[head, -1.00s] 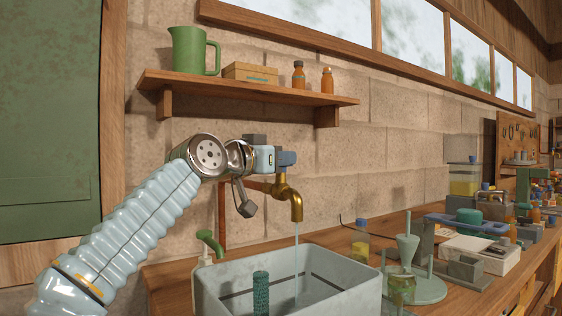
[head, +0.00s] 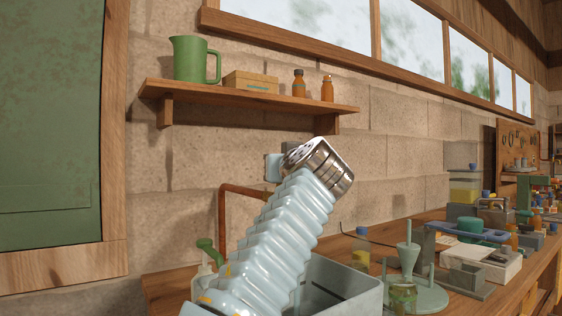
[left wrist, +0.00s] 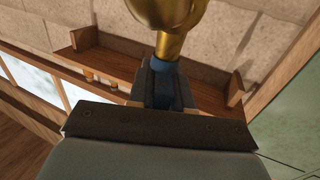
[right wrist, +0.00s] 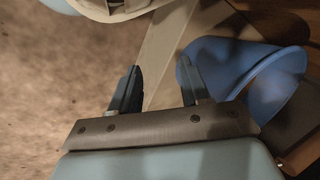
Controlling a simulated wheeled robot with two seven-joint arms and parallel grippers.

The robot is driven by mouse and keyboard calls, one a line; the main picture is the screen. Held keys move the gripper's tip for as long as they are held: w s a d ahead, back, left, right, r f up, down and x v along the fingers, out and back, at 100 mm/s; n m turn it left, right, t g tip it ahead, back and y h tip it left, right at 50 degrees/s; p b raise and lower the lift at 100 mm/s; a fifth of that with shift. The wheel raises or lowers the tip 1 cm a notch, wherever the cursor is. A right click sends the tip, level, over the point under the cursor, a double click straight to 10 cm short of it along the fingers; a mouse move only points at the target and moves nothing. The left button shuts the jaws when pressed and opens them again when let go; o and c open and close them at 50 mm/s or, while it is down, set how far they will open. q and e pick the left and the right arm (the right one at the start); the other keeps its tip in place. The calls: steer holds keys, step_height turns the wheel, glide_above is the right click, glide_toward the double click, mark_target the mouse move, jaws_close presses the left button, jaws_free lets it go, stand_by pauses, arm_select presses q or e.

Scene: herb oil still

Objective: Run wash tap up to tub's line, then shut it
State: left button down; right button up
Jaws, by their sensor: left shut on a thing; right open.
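The pale grey tub (head: 372,299) stands at the bottom of the head view, partly behind my left arm. A bit of the dark line shows on its inner wall; the water level and any stream are hidden. The brass tap (left wrist: 172,12) shows in the left wrist view, but my arm hides it in the head view. My left gripper (left wrist: 163,72) is shut on the tap's blue handle (left wrist: 162,92). My right gripper (right wrist: 158,85) is open and empty, beside a blue curved object (right wrist: 272,85) that I cannot identify.
A shelf (head: 245,97) above holds a green jug (head: 190,59), a box and two brown bottles. A green stand (head: 409,258), a jar and other equipment crowd the bench on the right.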

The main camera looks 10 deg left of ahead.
arm_select(q)
steer(key=shift+n+g+y+p, duration=0.8)
steer(key=shift+n+y, duration=0.2)
steer(key=shift+y, duration=0.4)
steer(key=c, duration=1.1)
jaws_free()
steer(key=b+v, duration=0.3)
steer(key=v, duration=1)
steer(key=shift+s+d, duration=0.25)
steer(key=shift+d, duration=0.1)
stand_by(3.5)
